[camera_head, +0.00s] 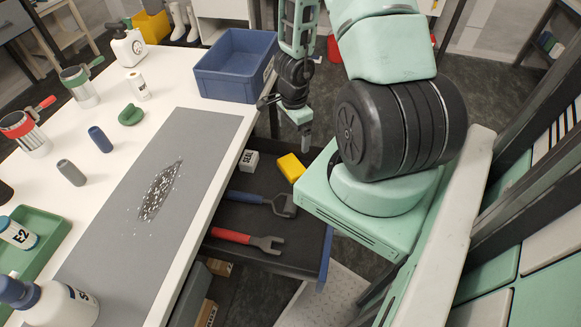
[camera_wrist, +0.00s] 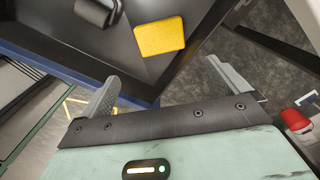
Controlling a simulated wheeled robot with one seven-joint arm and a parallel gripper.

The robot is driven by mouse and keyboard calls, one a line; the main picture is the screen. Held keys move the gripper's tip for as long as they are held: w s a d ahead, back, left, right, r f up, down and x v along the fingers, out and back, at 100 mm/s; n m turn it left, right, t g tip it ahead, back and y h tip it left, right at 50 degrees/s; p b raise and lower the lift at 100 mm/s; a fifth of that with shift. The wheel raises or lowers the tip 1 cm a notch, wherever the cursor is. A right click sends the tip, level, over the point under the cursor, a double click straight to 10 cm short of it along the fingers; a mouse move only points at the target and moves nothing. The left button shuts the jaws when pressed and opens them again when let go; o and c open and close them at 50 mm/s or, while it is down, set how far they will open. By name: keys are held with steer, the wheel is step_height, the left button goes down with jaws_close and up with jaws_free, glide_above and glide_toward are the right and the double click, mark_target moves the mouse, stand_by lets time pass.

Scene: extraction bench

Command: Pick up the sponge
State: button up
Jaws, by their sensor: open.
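The sponge, a yellow block (camera_head: 291,167), lies in the dark open drawer (camera_head: 268,222) below the bench edge, near its far end. In the wrist view the sponge (camera_wrist: 159,37) is ahead of the fingertips, roughly centred between them. My gripper (camera_head: 285,122) is above the far end of the drawer, apart from the sponge. In the wrist view my gripper (camera_wrist: 162,72) has its two fingers spread wide with nothing between them.
A white-grey box (camera_head: 248,161) sits left of the sponge. A blue-handled tool (camera_head: 255,199) and a red-handled tool (camera_head: 245,240) lie nearer in the drawer. A blue crate (camera_head: 235,65) stands on the bench (camera_head: 190,85) beside my gripper.

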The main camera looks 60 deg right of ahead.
steer(key=b, duration=0.3)
glide_above(293, 165)
step_height(293, 165, down, 10)
steer(key=shift+r, duration=0.1)
steer(key=shift+w+f, duration=0.1)
steer(key=shift+f, duration=2.95)
steer(key=c, duration=0.8)
steer(key=shift+o, duration=0.2)
steer(key=shift+r, duration=0.1)
steer(key=shift+r+p, duration=0.7)
steer(key=shift+r, duration=4.25)
